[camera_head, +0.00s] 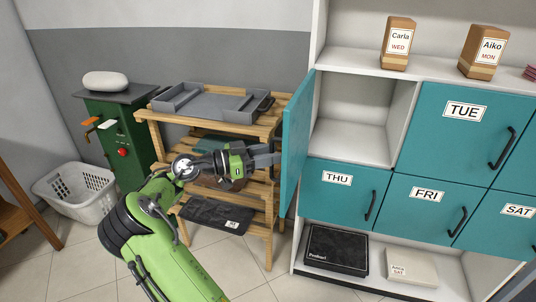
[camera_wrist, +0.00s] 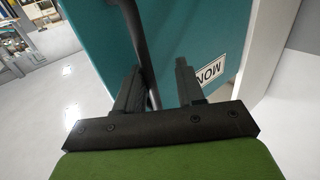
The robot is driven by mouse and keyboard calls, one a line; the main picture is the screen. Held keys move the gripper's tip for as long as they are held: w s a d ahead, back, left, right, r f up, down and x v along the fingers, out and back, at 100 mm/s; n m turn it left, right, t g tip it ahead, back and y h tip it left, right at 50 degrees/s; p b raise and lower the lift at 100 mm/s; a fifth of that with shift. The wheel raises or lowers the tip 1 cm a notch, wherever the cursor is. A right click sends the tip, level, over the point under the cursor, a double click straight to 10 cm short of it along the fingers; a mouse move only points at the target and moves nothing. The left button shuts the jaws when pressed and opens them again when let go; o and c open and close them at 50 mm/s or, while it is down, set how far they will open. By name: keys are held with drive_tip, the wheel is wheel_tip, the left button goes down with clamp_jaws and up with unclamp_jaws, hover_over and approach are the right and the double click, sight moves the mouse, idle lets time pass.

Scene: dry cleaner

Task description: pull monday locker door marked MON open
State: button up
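The teal MON locker door (camera_head: 295,140) stands swung open at the left of the lockers, seen nearly edge-on, with its compartment (camera_head: 350,130) exposed and empty. In the wrist view the door (camera_wrist: 210,35) shows its white MON label (camera_wrist: 208,72) and a dark bar handle (camera_wrist: 140,45). My gripper (camera_head: 276,154) is beside the outer face of the door. In the wrist view my gripper (camera_wrist: 160,85) has its fingers apart. The handle runs between them, nearer the left finger, with a gap to the right finger. Firm contact with the handle cannot be told.
A wooden rack (camera_head: 272,215) with a grey tray (camera_head: 215,102) stands behind my arm, close to the door. The TUE (camera_head: 440,140), THU (camera_head: 340,195), FRI (camera_head: 425,215) and SAT (camera_head: 495,225) doors are shut. A white basket (camera_head: 78,195) stands at left.

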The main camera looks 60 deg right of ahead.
drive_tip(key=p+v, duration=0.6)
drive_tip(key=v, duration=1)
drive_tip(key=shift+d, duration=0.15)
